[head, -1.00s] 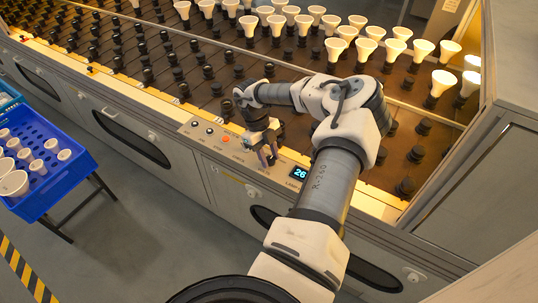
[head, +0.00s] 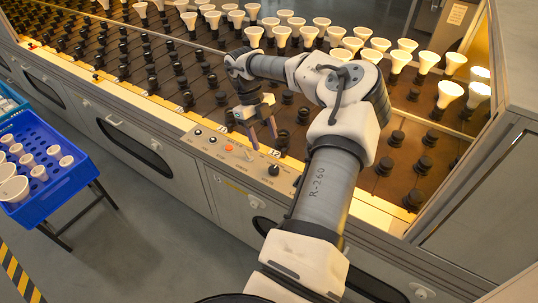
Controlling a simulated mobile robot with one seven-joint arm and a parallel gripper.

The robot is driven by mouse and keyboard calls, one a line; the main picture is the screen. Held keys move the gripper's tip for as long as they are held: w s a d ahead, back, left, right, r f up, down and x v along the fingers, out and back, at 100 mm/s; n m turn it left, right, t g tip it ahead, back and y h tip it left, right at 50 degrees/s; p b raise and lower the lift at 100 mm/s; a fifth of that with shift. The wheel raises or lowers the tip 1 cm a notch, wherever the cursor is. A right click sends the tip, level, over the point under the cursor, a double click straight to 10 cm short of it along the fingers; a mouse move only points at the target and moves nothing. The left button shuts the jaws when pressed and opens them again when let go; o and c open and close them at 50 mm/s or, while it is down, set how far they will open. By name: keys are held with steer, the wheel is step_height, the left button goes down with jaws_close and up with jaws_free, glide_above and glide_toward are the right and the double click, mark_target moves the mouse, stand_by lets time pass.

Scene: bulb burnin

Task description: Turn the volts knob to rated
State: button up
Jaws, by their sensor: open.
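The control panel (head: 222,146) is a light strip along the near edge of the lamp rack. A black knob (head: 273,170) sits toward its right end, with a small label below it that is too small to read surely; it may be the volts knob. Its pointer direction and scale marks cannot be made out. My gripper (head: 263,132) is open and empty, fingers pointing down, beyond the panel and apart from the knob in the picture.
Rows of black sockets and white bulbs (head: 280,36) fill the rack behind. A blue crate (head: 72,180) of bulbs stands at left. Grey floor lies in front.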

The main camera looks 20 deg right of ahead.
steer(key=shift+v, duration=1.8)
